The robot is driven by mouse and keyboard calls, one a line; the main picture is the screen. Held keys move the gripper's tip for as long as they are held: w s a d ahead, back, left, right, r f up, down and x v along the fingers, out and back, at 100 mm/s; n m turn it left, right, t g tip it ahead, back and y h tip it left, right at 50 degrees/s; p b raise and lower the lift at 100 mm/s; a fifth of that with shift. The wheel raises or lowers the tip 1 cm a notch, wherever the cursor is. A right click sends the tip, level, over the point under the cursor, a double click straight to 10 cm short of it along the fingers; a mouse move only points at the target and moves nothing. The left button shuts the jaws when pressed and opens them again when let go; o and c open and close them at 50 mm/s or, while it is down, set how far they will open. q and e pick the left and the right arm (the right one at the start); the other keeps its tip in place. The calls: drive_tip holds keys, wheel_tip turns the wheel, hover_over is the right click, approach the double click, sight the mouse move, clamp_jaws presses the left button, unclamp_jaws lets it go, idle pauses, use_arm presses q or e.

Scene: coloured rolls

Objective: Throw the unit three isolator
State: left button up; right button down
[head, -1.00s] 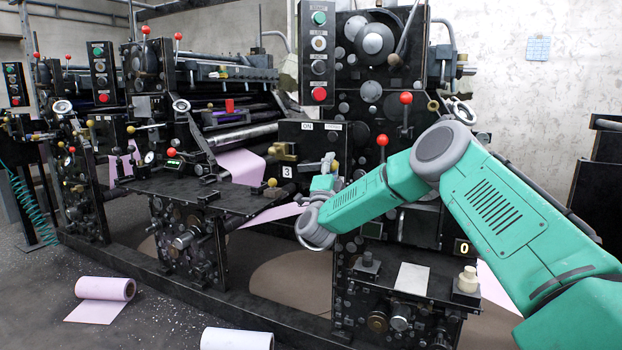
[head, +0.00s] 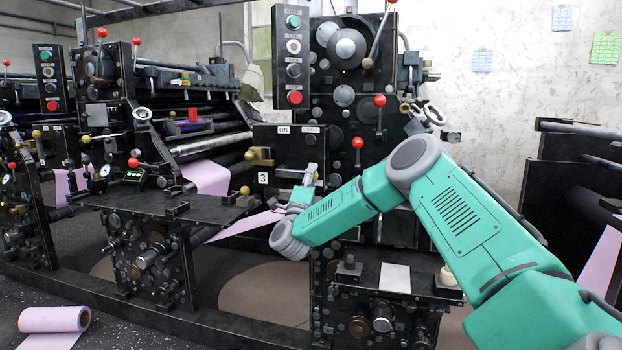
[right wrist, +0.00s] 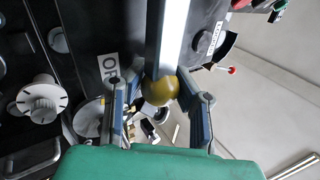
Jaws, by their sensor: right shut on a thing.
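The unit three isolator panel (head: 290,142) is a dark box with an "ON" label at its top and a white "3" plate (head: 262,178) at its lower left. My right gripper (head: 309,174) is at the panel's right part, small in the head view. In the right wrist view, my right gripper (right wrist: 160,108) has its two fingers on either side of a brass-coloured ball knob (right wrist: 160,90) and is shut on it. A pale straight bar (right wrist: 172,40) runs up from the knob. A partly hidden label reading "OF" (right wrist: 108,68) lies left of it. My left gripper is not in view.
A brass fitting (head: 260,156) sits on the panel's left side. A button box (head: 293,55) hangs above. Red-knobbed levers (head: 380,101) stand close to my right arm. A ledge with a pale plate (head: 395,278) lies below the arm. A pink roll (head: 54,319) lies on the floor.

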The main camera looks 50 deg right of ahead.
drive_tip(key=shift+a+f, duration=0.2)
drive_tip(key=shift+f, duration=0.3)
drive_tip(key=c, duration=1.5)
unclamp_jaws()
drive_tip(key=shift+r, duration=0.1)
drive_tip(key=shift+o, duration=0.2)
drive_tip(key=shift+a+r, duration=0.25)
drive_tip(key=shift+a, duration=0.05)
drive_tip(key=shift+s+a+f, duration=0.2)
drive_tip(key=shift+a+f, duration=0.05)
drive_tip(key=shift+f, duration=0.2)
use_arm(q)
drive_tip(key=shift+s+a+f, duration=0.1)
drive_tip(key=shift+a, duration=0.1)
use_arm(e)
drive_tip(key=v, duration=0.6)
drive_tip(key=shift+a, duration=0.45)
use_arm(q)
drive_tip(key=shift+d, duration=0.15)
use_arm(e)
drive_tip(key=shift+d+f, duration=0.1)
drive_tip(key=shift+d, duration=0.1)
